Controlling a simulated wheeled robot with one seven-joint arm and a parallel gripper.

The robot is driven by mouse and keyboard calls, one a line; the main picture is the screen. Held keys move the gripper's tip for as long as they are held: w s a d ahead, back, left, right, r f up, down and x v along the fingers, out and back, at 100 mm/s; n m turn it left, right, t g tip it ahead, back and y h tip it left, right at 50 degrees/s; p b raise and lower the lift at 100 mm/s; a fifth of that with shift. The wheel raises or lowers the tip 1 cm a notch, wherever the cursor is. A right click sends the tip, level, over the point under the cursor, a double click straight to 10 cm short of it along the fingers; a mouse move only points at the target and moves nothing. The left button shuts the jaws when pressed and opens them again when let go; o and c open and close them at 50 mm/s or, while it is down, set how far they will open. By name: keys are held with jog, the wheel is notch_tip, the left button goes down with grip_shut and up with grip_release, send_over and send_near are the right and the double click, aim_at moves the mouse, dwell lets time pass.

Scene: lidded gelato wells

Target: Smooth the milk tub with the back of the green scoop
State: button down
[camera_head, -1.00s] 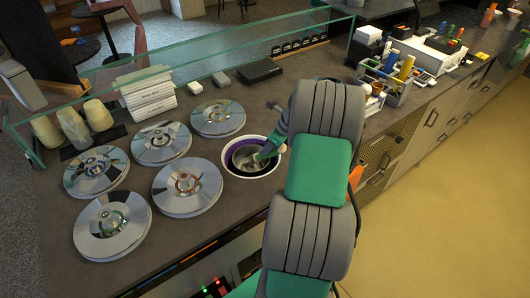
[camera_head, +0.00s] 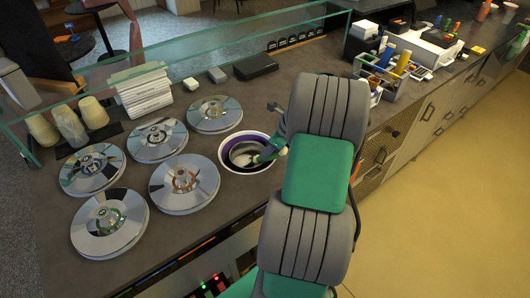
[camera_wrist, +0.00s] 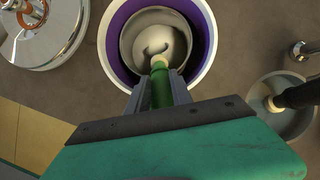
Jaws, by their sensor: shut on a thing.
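An open round tub with a white rim (camera_head: 226,166) and purple inner wall stands on the counter; it also shows in the wrist view (camera_wrist: 113,40). Inside is a round grey metallic bowl shape (camera_wrist: 135,28) with a pale inside and a dark curved mark. I cannot tell how even the surface is. My gripper (camera_wrist: 160,86) is shut on the green handle of the scoop (camera_wrist: 161,90), over the tub's near side. The scoop's pale neck (camera_wrist: 159,63) reaches down into the tub. I cannot tell whether its back touches the contents.
Several metal-lidded wells (camera_head: 183,184) lie left of the tub. A grey dish (camera_wrist: 290,122) with a dark-handled tool stands beside the tub, near a metal tap (camera_wrist: 304,49). A glass guard (camera_head: 190,60) runs behind. Stacked cups (camera_head: 68,122) and a caddy (camera_head: 395,70) stand farther off.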

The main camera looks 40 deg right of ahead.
jog(key=w+d+r, duration=0.1)
jog(key=d+r, duration=0.2)
jog(key=r, duration=0.9)
jog(key=shift+r, duration=0.35)
jog(key=shift+w, duration=0.1)
dwell(0.4)
